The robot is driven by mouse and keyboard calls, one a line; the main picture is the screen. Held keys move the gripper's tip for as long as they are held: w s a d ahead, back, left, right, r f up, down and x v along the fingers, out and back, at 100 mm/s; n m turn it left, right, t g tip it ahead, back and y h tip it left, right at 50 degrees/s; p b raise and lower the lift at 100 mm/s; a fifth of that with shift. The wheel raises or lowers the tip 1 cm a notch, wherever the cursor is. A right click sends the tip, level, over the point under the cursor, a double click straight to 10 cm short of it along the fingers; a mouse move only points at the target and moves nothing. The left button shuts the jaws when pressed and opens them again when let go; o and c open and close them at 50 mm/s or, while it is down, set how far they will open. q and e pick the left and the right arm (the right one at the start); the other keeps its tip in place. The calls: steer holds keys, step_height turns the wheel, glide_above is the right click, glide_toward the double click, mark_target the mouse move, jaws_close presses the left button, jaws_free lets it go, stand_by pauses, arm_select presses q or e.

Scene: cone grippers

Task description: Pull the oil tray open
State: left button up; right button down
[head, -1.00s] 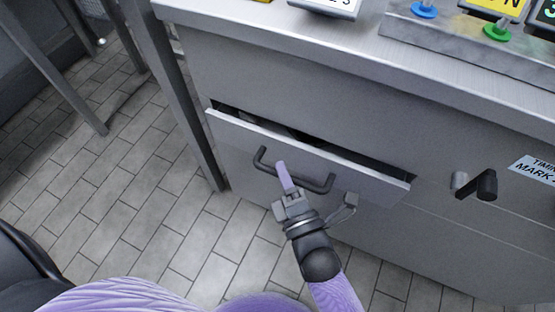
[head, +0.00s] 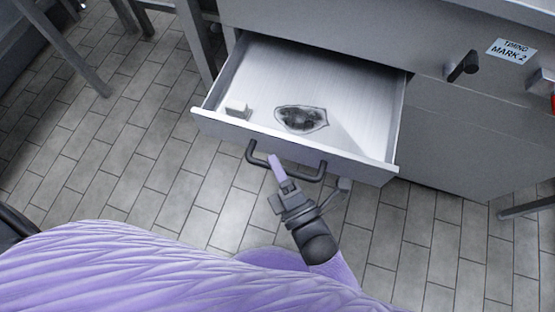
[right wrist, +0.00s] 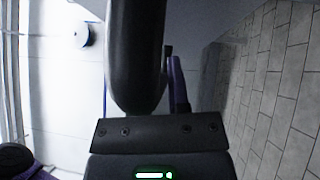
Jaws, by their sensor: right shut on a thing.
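The oil tray (head: 255,78) is a pale metal drawer standing well out of the grey cabinet. A dark oily patch (head: 301,118) and a small light block (head: 237,109) lie on its floor. Its dark bar handle (head: 310,178) runs across the drawer front. My right gripper (head: 279,172) is shut on the handle near its middle; the fingers partly hide the bar. In the right wrist view the handle (right wrist: 136,60) shows as a thick dark bar at the jaws. My left gripper is not in view.
The cabinet (head: 310,30) stands behind the drawer. Metal legs (head: 195,40) stand at left.

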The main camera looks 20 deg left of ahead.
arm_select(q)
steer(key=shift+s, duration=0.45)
arm_select(e)
steer(key=shift+s, duration=0.5)
steer(key=c, duration=0.6)
jaws_free()
